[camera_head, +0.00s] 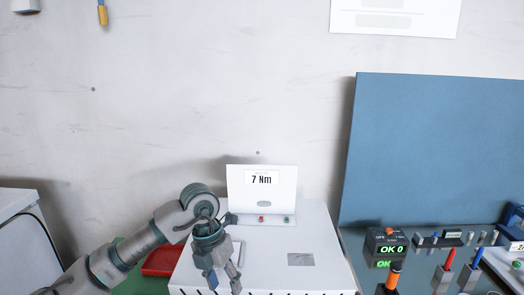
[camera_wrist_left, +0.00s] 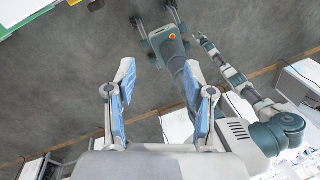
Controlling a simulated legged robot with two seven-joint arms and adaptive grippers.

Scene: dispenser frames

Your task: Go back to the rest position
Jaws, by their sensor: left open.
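My left gripper (camera_head: 228,284) hangs over the front of the white dispenser box in the head view, fingers pointing down. In the left wrist view my left gripper (camera_wrist_left: 160,75) has its two blue-padded fingers well apart, with nothing between them. My left arm comes in from the lower left. In the left wrist view my other arm reaches up at the right; its small far end, which looks like my right gripper (camera_wrist_left: 204,41), is too small to read. The head view does not show my right arm.
The white box (camera_head: 318,240) carries a "7 Nm" sign (camera_head: 262,188) and two small buttons. A red tray (camera_head: 163,261) lies left of it. A blue panel (camera_head: 435,150) stands at the right, behind an "OK" display (camera_head: 387,245) and several screwdrivers. A white cabinet (camera_head: 25,230) stands far left.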

